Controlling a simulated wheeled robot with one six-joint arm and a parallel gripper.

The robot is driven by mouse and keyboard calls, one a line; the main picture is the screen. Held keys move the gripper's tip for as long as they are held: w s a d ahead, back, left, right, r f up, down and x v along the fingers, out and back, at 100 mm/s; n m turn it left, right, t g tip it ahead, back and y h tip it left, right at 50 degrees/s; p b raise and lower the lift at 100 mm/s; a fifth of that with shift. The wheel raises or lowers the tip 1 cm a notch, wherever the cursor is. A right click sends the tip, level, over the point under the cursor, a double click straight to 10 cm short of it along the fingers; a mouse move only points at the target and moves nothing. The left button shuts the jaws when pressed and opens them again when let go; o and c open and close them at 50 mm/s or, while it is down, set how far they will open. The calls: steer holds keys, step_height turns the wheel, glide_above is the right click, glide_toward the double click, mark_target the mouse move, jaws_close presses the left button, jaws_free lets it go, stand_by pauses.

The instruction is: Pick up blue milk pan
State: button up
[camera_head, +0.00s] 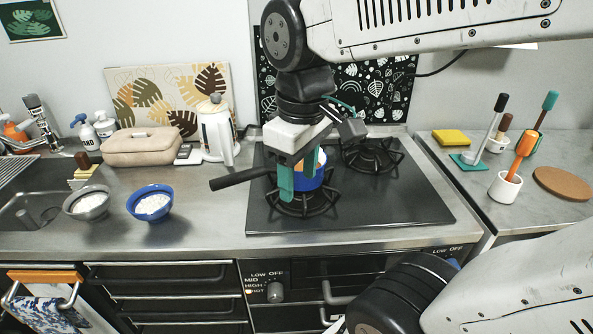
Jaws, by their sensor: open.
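The blue milk pan (313,183) sits on the left front burner of the black stove. Its dark handle (240,179) points to the left, out past the stove's edge. Its inside looks pale where it shows. My gripper (300,188) is above and in front of the pan with its green fingers pointing down. The fingers are apart and overlap the pan's left side in the picture. They hide part of the pan and the place where the handle joins it. I cannot tell whether a finger touches the pan.
A blue bowl (150,206) and a grey bowl (87,205) stand on the left counter, near the sink (30,208). A white kettle (217,135) stands behind the pan's handle. The back right burner (372,156) is empty. Utensils in a white cup (504,188) stand at right.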

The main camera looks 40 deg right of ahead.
mark_target(240, 172)
steer(key=w+f+n+g, duration=0.1)
steer(key=w+f+n, duration=0.1)
steer(key=w+n, duration=0.2)
steer(key=w+a+f+n+g, duration=0.1)
steer(key=w+n, duration=0.4)
steer(key=w, duration=0.4)
steer(key=w+a+f+n, duration=0.1)
steer(key=w+f+n, duration=0.1)
steer(key=w+n, duration=0.2)
steer(key=shift+w+f+n+g, duration=0.15)
steer(key=shift+w+f+g, duration=0.05)
steer(key=shift+w, duration=0.4)
steer(key=shift+w+f+n+g, duration=0.15)
steer(key=shift+w+g, duration=0.05)
steer(key=shift+w, duration=0.35)
steer(key=shift+w+f, duration=0.1)
steer(key=shift+f, duration=0.25)
steer(key=f, duration=0.4)
steer(key=s+f, duration=0.1)
steer(key=f, duration=0.2)
steer(key=shift+f, duration=0.1)
steer(key=shift+w, duration=0.1)
jaws_close()
